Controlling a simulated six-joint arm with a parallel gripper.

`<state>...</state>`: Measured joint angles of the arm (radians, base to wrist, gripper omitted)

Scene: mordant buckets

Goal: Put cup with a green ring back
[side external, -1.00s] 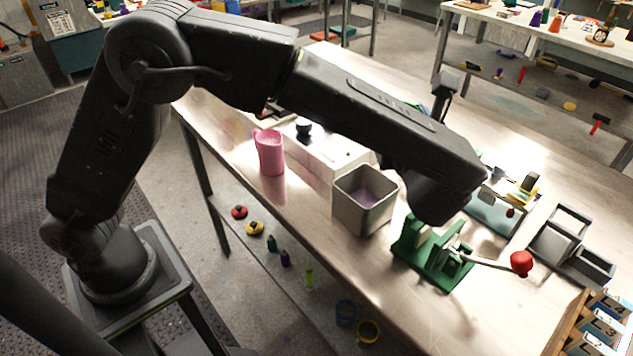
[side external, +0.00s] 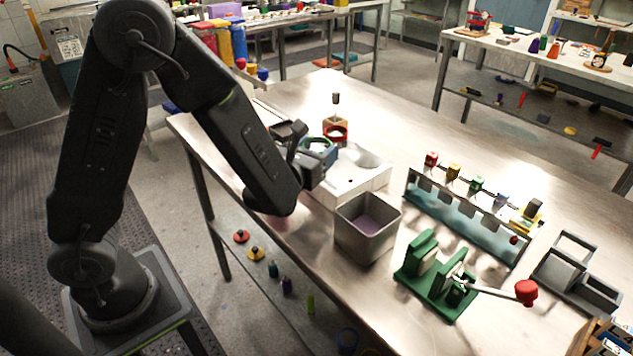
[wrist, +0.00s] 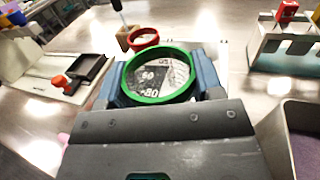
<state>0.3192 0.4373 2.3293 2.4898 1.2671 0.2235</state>
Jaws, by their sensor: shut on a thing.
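The cup with a green ring (wrist: 150,98) is between the blue-grey fingers of my gripper (wrist: 160,78) in the wrist view; the gripper is shut on it. I look down into the ring, where grey and white patches with number marks show. In the side view the green ring (side external: 319,143) is at my gripper (side external: 316,152), above the far left part of the white unit (side external: 352,178). A red ring (side external: 336,132) is just behind it, by a small wooden block; the red ring also shows in the wrist view (wrist: 143,39). The cup's lower part is hidden.
A grey square bucket (side external: 368,243) with purplish contents stands right of my gripper. The pink jug (side external: 270,222) is mostly hidden behind my arm.

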